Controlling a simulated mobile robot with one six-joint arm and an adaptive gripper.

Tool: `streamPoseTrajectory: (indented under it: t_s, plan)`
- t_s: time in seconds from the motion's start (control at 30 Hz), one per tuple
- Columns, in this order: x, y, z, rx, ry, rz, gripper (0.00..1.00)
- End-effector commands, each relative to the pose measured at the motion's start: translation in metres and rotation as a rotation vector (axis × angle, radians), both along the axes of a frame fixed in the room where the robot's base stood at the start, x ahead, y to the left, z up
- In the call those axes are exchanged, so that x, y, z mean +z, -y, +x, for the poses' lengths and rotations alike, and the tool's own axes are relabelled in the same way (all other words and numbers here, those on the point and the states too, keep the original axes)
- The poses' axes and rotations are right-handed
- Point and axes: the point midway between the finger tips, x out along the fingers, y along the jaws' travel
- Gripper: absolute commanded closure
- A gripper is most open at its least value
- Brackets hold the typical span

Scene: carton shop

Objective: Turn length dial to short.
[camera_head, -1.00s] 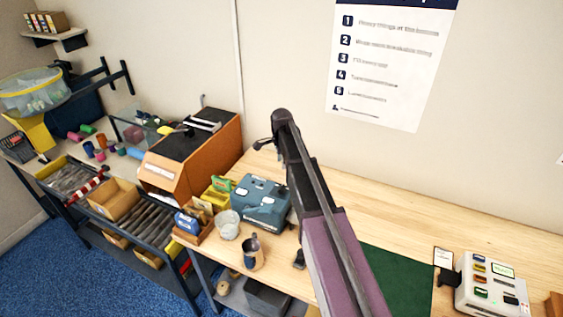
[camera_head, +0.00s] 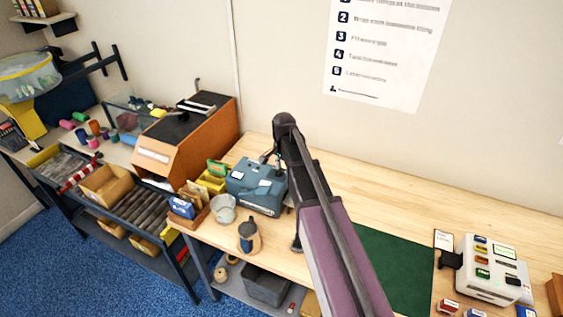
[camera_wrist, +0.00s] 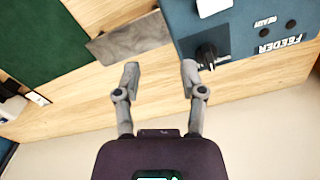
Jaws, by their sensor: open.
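The blue-grey feeder (camera_head: 262,193) stands on the wooden bench, left of my arm in the head view. In the wrist view its face (camera_wrist: 240,40) fills the upper right, with white "FEEDER" and "READY" lettering upside down. A black knob (camera_wrist: 207,55), apparently the length dial, sticks out of that face; its setting cannot be read. My gripper (camera_wrist: 160,73) is open and empty. Its right fingertip is close to the knob in the picture, and the knob is not between the fingers; contact cannot be told. In the head view the gripper is small and mostly unclear above the feeder.
A clear cup (camera_head: 223,209) and a dark jug (camera_head: 248,236) stand close to the feeder. An orange-sided machine (camera_head: 190,140) is behind left. A green mat (camera_head: 395,270) and a white device (camera_head: 494,270) lie to the right. A brownish plate (camera_wrist: 128,38) sits beside the feeder.

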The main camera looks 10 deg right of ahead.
Motion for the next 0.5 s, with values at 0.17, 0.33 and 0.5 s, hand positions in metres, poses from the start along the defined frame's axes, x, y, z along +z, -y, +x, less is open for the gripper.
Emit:
streamPoseTrajectory:
  t_s: [0.17, 0.33, 0.5]
  plan:
    - [-0.016, 0.000, -0.026, 0.105, 0.000, 0.000, 0.47]
    - [-0.028, 0.000, -0.046, 0.205, 0.000, 0.000, 0.47]
    - [-0.040, 0.000, -0.067, 0.305, 0.000, 0.000, 0.47]
